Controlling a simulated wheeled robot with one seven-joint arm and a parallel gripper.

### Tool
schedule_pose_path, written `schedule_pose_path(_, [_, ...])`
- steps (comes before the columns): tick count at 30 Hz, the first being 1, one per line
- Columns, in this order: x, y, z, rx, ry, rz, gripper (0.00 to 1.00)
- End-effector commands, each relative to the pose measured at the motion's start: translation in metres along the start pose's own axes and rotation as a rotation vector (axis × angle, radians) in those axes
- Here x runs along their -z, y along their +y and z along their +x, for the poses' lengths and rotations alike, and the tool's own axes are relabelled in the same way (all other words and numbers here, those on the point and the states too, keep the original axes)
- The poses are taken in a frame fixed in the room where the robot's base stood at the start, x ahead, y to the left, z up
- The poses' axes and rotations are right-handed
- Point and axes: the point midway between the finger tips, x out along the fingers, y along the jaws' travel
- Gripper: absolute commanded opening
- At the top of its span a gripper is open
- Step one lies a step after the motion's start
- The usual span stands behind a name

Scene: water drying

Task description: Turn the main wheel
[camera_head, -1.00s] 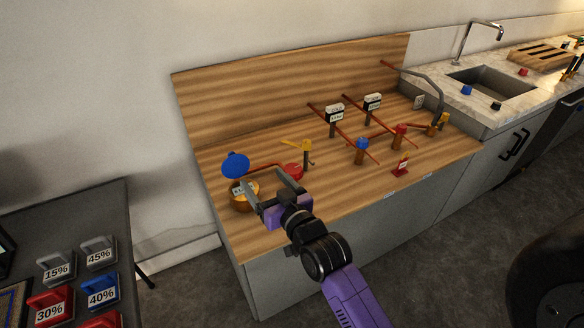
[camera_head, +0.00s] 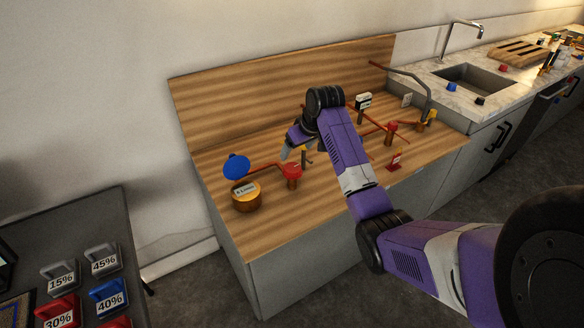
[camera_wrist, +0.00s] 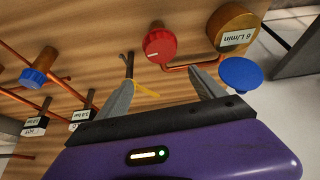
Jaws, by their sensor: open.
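A red round wheel (camera_head: 292,170) stands on a copper pipe at the left of the wooden bench. It also shows in the wrist view (camera_wrist: 160,46), beyond and between my fingertips, apart from them. No label shows which wheel is the main one. A blue wheel (camera_wrist: 35,76) on another pipe shows at the wrist view's left; my arm hides it in the head view. A red valve (camera_head: 391,127) stands further right. My gripper (camera_wrist: 163,76) is open and empty above the bench; it is partly hidden in the head view (camera_head: 297,149).
A brass gauge marked L/min (camera_head: 246,194) and a blue disc (camera_head: 236,166) stand left of the red wheel.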

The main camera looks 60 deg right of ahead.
Motion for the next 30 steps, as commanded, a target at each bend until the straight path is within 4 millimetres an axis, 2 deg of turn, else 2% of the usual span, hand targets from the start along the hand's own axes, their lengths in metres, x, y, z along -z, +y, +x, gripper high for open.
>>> schedule_pose_path(3, [-0.016, -0.005, -0.001, 0.021, -0.066, -0.012, 0.79])
schedule_pose_path(6, [-0.021, -0.006, 0.003, 0.026, -0.085, -0.018, 0.79])
schedule_pose_path(21, [-0.025, -0.008, 0.068, 0.025, -0.082, -0.021, 0.79])
schedule_pose_path(30, [-0.026, -0.008, 0.077, 0.024, -0.079, -0.021, 0.79])
